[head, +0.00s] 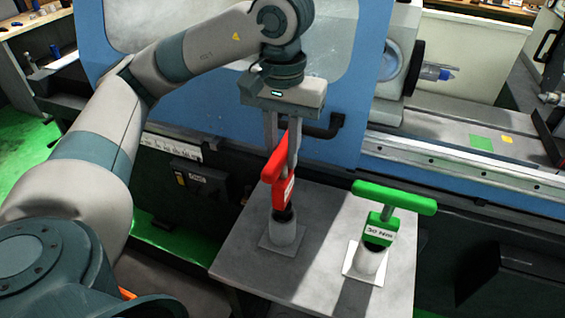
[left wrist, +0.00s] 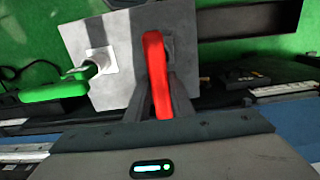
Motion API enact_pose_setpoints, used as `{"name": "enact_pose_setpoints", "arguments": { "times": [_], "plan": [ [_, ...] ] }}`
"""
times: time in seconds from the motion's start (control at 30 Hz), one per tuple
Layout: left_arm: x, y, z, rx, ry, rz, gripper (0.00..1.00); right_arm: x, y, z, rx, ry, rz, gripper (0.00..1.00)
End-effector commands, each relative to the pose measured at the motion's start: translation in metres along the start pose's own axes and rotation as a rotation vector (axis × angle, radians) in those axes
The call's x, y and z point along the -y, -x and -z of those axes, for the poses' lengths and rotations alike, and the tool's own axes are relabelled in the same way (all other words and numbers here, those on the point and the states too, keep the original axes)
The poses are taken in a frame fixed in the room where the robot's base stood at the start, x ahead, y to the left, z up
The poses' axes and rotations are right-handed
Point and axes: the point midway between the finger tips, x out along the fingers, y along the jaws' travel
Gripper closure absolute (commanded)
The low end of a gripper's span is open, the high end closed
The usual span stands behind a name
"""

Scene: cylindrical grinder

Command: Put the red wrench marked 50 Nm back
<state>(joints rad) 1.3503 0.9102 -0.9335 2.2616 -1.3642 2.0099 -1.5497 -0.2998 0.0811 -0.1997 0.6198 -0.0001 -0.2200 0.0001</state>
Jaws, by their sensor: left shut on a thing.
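The red wrench (head: 283,185) stands upright over the left grey holder (head: 287,232) on a grey plate, its lower end at the holder's mouth. Its label is too small to read fully. My left gripper (head: 283,160) is shut on the red wrench's handle from above. In the left wrist view the red handle (left wrist: 157,75) lies between the fingers (left wrist: 160,100) and hides most of the holder. How deep the wrench sits in the holder I cannot tell. My right gripper is not in view.
A green wrench (head: 385,210) marked 30 Nm stands in the right holder (head: 368,262). The grey plate (head: 320,265) has free room between and in front of the holders. The blue grinder door (head: 345,95) and rail (head: 450,175) stand behind.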

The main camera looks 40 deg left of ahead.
Motion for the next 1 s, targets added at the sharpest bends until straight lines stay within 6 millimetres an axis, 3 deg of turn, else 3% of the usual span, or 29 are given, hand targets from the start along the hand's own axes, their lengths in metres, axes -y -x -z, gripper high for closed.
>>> {"name": "enact_pose_setpoints", "arguments": {
  "times": [0.4, 0.93, 0.97, 1.0],
  "plan": [
    [0.0, -0.032, 0.0, 0.001, -0.001, -0.001, 1.0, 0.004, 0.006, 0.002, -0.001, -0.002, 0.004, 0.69],
    [0.0, -0.038, 0.0, -0.001, 0.0, -0.001, 1.0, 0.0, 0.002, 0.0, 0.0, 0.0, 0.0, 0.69],
    [0.0, -0.039, 0.0, 0.0, 0.0, 0.0, 0.77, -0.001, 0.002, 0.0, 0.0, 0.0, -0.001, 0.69],
    [0.0, -0.038, 0.0, 0.0, 0.0, 0.0, 0.67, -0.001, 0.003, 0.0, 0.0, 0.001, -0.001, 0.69]
  ]
}}
